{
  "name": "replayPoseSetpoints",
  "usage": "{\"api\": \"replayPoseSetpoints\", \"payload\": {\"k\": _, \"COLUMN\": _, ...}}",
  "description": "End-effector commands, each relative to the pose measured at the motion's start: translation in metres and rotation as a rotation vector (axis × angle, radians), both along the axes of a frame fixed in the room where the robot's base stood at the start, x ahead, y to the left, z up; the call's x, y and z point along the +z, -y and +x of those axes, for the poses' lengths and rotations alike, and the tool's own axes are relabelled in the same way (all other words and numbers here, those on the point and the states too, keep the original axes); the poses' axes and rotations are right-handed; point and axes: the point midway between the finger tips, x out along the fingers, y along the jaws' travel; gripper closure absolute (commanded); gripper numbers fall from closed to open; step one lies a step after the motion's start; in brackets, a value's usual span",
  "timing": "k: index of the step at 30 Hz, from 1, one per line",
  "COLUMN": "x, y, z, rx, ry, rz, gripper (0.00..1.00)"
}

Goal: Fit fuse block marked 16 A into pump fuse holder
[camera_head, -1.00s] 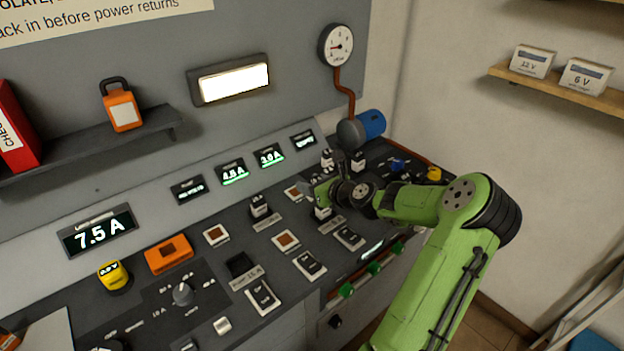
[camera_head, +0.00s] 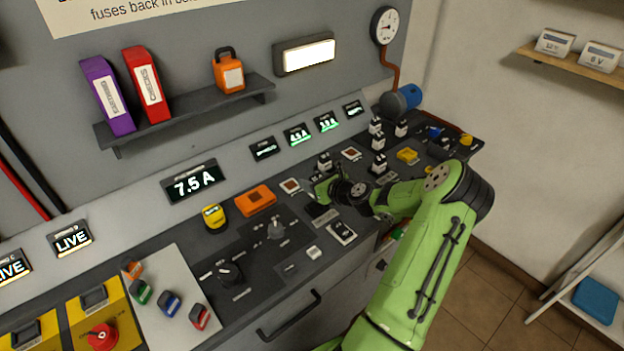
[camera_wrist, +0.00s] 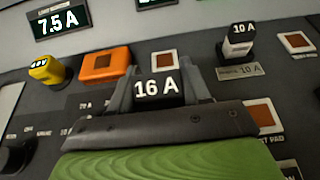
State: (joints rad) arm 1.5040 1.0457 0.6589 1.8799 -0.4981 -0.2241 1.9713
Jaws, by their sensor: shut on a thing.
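My gripper (camera_head: 322,188) is over the dark panel, just above a label plate (camera_head: 322,214) that is too small to read here. In the wrist view my gripper (camera_wrist: 158,90) is shut on a dark block with a white-lettered face, the fuse block marked 16 A (camera_wrist: 157,88). The block sits upright between the two grey fingers. The pump fuse holder is hidden behind my gripper and the block now. I cannot tell whether the block touches it. A rocker switch (camera_head: 341,232) lies just in front of the label plate.
A fuse block marked 10 A (camera_wrist: 238,42) stands upright to the right, also in the head view (camera_head: 325,162). More fuse blocks (camera_head: 378,142) stand farther right. An orange box (camera_head: 256,199), a yellow block (camera_head: 213,217) and a rotary knob (camera_head: 277,228) lie to the left.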

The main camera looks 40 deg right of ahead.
Motion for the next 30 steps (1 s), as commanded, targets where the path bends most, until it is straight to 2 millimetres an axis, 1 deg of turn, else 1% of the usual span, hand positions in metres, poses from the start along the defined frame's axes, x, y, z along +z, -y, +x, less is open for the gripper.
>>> {"api": "replayPoseSetpoints", "payload": {"k": 1, "x": -0.008, "y": 0.000, "z": 0.000, "rx": 0.000, "ry": 0.000, "rz": 0.001, "gripper": 0.91}}
{"api": "replayPoseSetpoints", "payload": {"k": 9, "x": -0.044, "y": 0.000, "z": 0.000, "rx": 0.000, "ry": -0.001, "rz": 0.001, "gripper": 0.91}}
{"api": "replayPoseSetpoints", "payload": {"k": 12, "x": -0.054, "y": 0.000, "z": 0.000, "rx": 0.000, "ry": 0.000, "rz": 0.001, "gripper": 0.91}}
{"api": "replayPoseSetpoints", "payload": {"k": 15, "x": -0.057, "y": 0.000, "z": 0.000, "rx": 0.001, "ry": 0.000, "rz": 0.001, "gripper": 0.91}}
{"api": "replayPoseSetpoints", "payload": {"k": 30, "x": -0.054, "y": 0.000, "z": 0.000, "rx": 0.001, "ry": 0.000, "rz": 0.001, "gripper": 0.91}}
